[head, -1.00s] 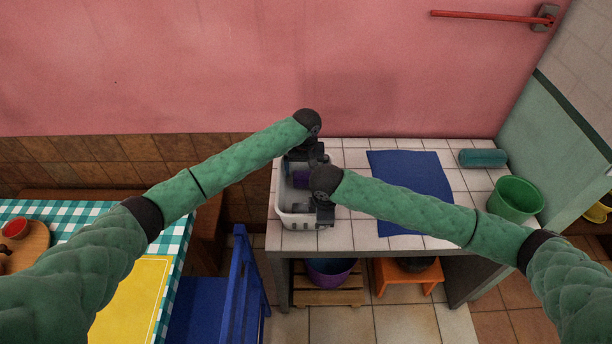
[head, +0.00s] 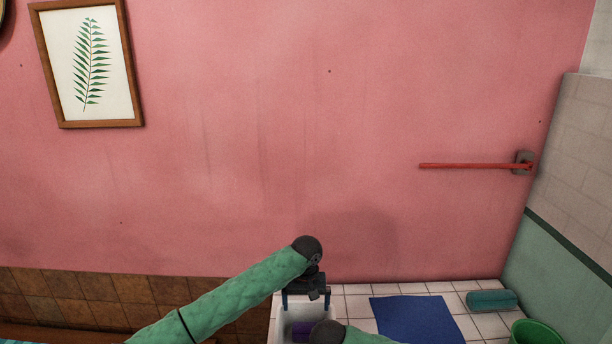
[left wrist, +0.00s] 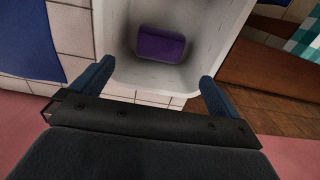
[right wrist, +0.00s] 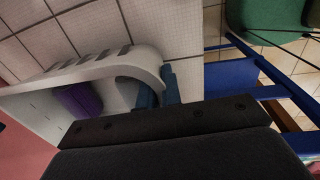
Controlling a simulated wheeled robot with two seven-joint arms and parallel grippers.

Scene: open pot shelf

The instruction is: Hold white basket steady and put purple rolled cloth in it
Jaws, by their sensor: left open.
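The white basket (head: 283,325) stands on the tiled counter, its near part cut off in the head view. The purple rolled cloth (head: 302,331) lies inside it; the left wrist view shows the cloth (left wrist: 161,44) low in the basket (left wrist: 205,60). My left gripper (head: 305,298) is open and empty at the basket's far end, its fingers (left wrist: 155,88) spread near the rim. My right gripper (right wrist: 158,91) is closed on the basket's end wall (right wrist: 150,58), one finger inside and one outside. The cloth (right wrist: 78,99) is apart from those fingers.
A blue mat (head: 418,322), a teal roll (head: 491,300) and a green bucket (head: 537,333) are right of the basket. The pink wall (head: 230,180) rises behind. A blue chair (right wrist: 236,80) shows below the counter in the right wrist view.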

